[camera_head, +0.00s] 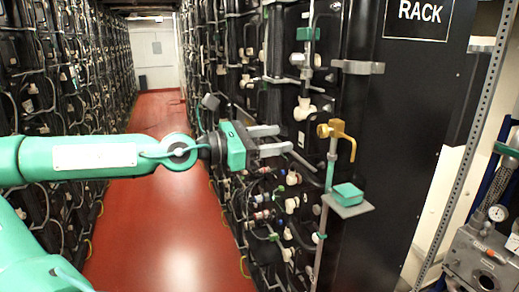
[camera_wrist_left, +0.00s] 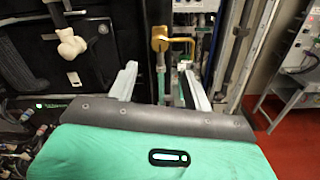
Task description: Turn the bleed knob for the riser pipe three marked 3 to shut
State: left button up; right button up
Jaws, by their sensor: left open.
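A brass fitting with a bent handle (camera_head: 337,133) sits atop a thin vertical pipe (camera_head: 328,180) in front of the black rack. The brass fitting also shows in the left wrist view (camera_wrist_left: 160,39), beyond the fingers and near the middle. No mark 3 is readable, so I cannot tell whether this is the knob for pipe three. My left gripper (camera_head: 287,138) is open and empty, left of the brass fitting and apart from it. In the left wrist view my left gripper (camera_wrist_left: 160,83) has its two fingers spread, pointing toward the pipe. My right gripper is not in view.
A teal block (camera_head: 347,190) on a grey plate juts out below the brass fitting. A grey bracket (camera_head: 358,67) juts out above it. White fittings and cables crowd the rack on the left. A gauge panel (camera_head: 485,255) stands at the right. The red aisle floor (camera_head: 165,240) is clear.

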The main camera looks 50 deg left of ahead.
pick_arm(q)
jog(key=shift+b+v, duration=1.1)
jog(key=shift+v, duration=0.35)
